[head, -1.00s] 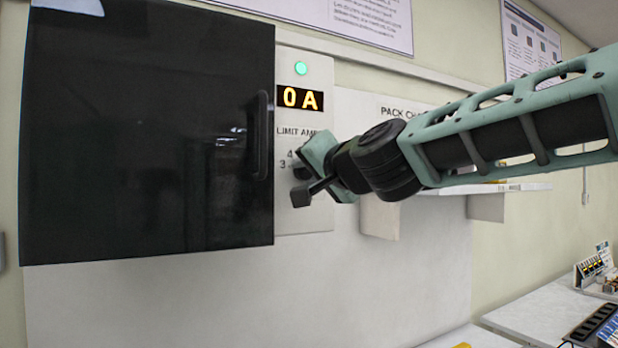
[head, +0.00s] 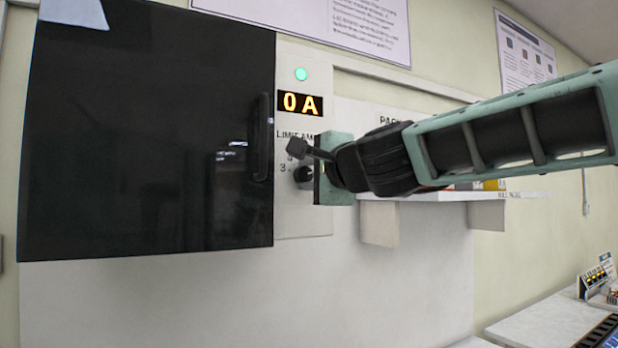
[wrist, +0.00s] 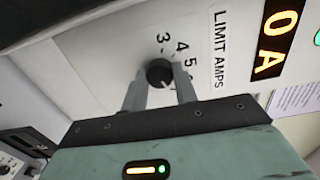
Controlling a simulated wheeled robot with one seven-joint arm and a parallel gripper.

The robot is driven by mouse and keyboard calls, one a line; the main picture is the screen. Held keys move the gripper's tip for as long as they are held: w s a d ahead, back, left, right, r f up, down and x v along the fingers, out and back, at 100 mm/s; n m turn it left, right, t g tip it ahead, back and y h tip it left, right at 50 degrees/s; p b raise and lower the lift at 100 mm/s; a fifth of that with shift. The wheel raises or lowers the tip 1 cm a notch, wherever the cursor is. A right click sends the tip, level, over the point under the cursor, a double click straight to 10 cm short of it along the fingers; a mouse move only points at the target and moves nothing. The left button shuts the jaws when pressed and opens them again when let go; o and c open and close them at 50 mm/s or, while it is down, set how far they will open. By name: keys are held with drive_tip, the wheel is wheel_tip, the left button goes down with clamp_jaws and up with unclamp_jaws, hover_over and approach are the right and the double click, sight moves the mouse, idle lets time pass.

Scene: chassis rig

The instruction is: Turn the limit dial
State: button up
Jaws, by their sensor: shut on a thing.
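The limit dial (wrist: 160,73) is a small black round knob with a pale pointer mark, on the light grey panel (head: 305,222) under the "LIMIT AMPS" label. In the wrist view it sits between the two grey fingers of my gripper (wrist: 160,82), which are shut on it. Printed numbers 3, 4, 5 and part of another curve beside it. In the head view the dial (head: 302,175) shows at the left of my gripper (head: 308,175), whose body partly hides the panel. The orange display (head: 300,103) reads "0 A", with a green light (head: 301,74) above it.
A dark cabinet door (head: 145,130) with a vertical handle (head: 264,137) stands just left of the panel. A white shelf (head: 470,194) with items on it lies behind my arm to the right. The wall below the panel is clear.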

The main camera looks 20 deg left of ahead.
drive_tip(key=shift+f+m, duration=0.1)
drive_tip(key=shift+m, duration=0.2)
idle(0.4)
drive_tip(key=o, duration=1)
drive_tip(key=shift+c, duration=0.2)
drive_tip(key=shift+d, duration=0.1)
drive_tip(key=b+v, duration=0.9)
drive_tip(key=v, duration=0.8)
drive_tip(key=shift+b, duration=0.3)
drive_tip(key=shift+s+d, duration=0.1)
